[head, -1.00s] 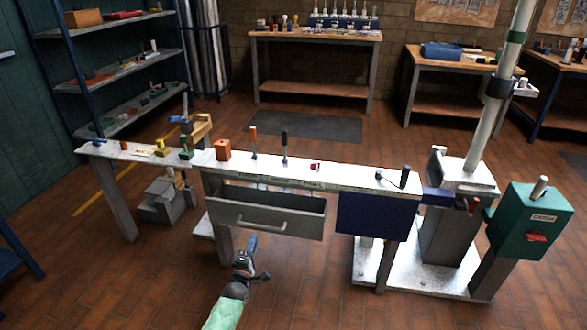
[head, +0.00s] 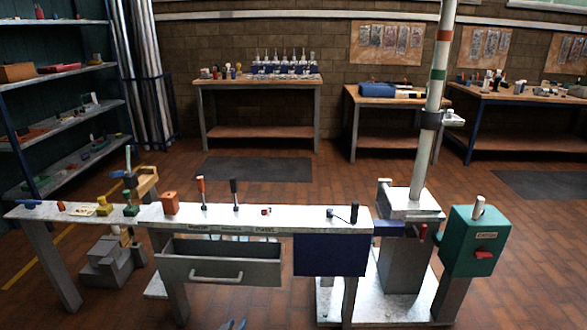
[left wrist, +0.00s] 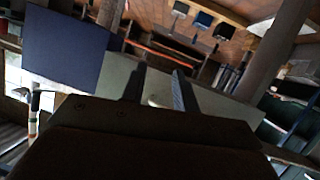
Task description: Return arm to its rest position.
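My left gripper (head: 234,325) shows only as its fingertips at the bottom edge of the head view, below and apart from the drawer handle (head: 216,277). In the left wrist view its two fingers (left wrist: 158,86) are spread, with nothing clearly held between them. The rest of my left arm is out of the head view. My right arm and gripper are in neither view. The grey drawer (head: 222,263) under the white bench (head: 290,217) stands pulled out.
A blue panel (head: 329,255) hangs under the bench, right of the drawer. A pale mast (head: 427,110) rises from a grey base at right, beside a green box (head: 471,240) with a red lever. Brick floor (head: 400,172) lies open behind the bench.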

